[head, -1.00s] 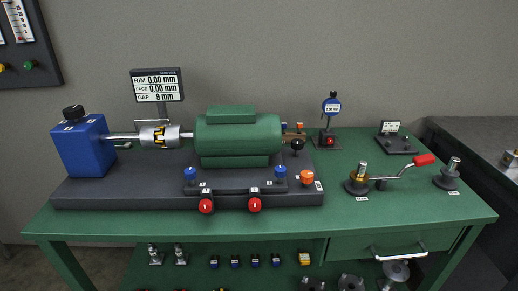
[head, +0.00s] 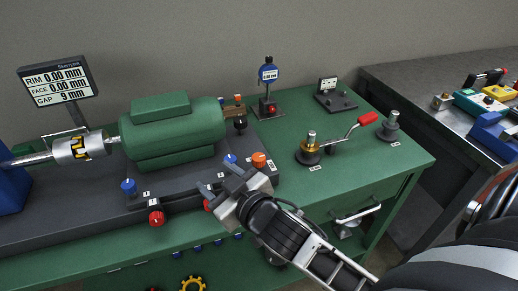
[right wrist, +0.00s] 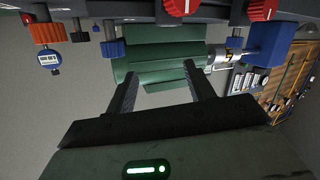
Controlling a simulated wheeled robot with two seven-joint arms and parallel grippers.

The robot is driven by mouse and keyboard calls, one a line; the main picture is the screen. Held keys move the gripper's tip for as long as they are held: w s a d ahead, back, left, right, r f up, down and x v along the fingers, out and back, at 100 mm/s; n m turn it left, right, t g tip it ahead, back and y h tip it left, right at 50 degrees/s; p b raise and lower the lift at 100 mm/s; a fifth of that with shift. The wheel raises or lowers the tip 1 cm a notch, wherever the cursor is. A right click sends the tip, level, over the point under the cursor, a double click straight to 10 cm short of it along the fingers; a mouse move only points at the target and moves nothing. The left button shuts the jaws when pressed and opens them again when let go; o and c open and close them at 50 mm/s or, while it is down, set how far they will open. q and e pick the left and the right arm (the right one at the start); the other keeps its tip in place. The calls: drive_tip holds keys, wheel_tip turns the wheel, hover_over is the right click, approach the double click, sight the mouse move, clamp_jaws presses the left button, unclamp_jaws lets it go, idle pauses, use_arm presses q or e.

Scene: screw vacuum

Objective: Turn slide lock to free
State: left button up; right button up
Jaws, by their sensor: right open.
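My right gripper (head: 217,178) is open and empty, its fingertips at the right part of the dark motor base (head: 66,174), by the front knobs. I cannot tell which knob is the slide lock. An orange knob (head: 259,160) stands on the base's right end, just beyond the gripper; it also shows in the right wrist view (right wrist: 46,33). A blue knob (head: 230,159) is behind the fingers. One red knob (head: 157,218) is in clear view; another (head: 207,204) is partly hidden by the gripper. In the right wrist view, both fingers (right wrist: 162,88) are apart with the green motor (right wrist: 160,52) beyond.
The green motor (head: 176,126) and a black knob (head: 241,123) lie behind the gripper. A crank with a red handle (head: 368,119) stands to the right on the green bench (head: 385,162). A dial indicator (head: 268,74) stands at the back.

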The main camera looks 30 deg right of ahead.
drive_tip(key=w+a+r+n+t+y, duration=0.1)
drive_tip(key=w+a+r+n+y, duration=0.1)
drive_tip(key=a+r+n+y, duration=0.45)
drive_tip(key=w+a+r+n+y, duration=0.2)
drive_tip(key=a+r+n+y, duration=0.1)
drive_tip(key=r+n+y, duration=0.5)
drive_tip(key=n+g+h+p, duration=0.2)
drive_tip(key=n+g+h, duration=0.4)
drive_tip(key=g+h, duration=1.1)
hover_over(259, 157)
wheel_tip(259, 157, down, 2)
drive_tip(key=shift+y, duration=0.25)
wheel_tip(259, 157, down, 16)
drive_tip(key=shift+r+p, duration=0.15)
drive_tip(key=shift+p, duration=0.2)
use_arm(q)
drive_tip(key=shift+w+a+r, duration=0.1)
drive_tip(key=shift+r, duration=0.35)
drive_tip(key=shift+w+a+r, duration=0.1)
drive_tip(key=shift+r, duration=0.3)
